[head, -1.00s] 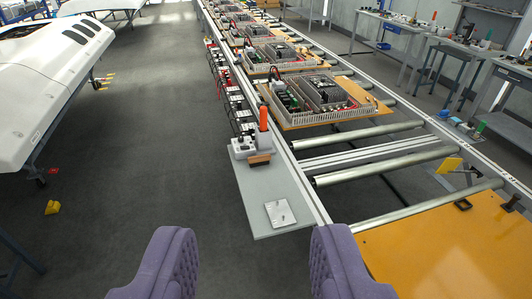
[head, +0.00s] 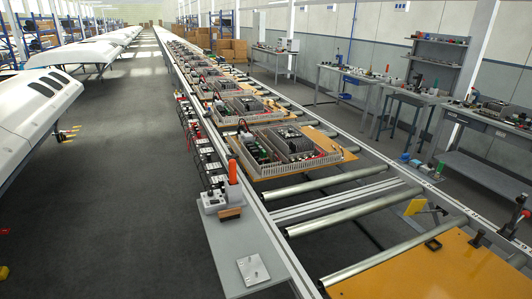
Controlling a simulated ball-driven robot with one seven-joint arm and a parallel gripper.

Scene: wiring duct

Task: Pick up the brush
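An upright orange handle (head: 232,170) stands at a grey-white block (head: 212,201) on the narrow grey shelf along the conveyor's left side. A small brown block (head: 229,213) sits at the front of it. Either could be part of the brush; I cannot tell which, and no bristles can be made out. A flat pale metal plate (head: 252,269) lies on the same grey shelf (head: 228,243), nearer to me. My gripper is not in view now.
A roller conveyor runs away from me, carrying wiring panels (head: 290,148) on orange boards. Workbenches (head: 410,100) line the right wall.

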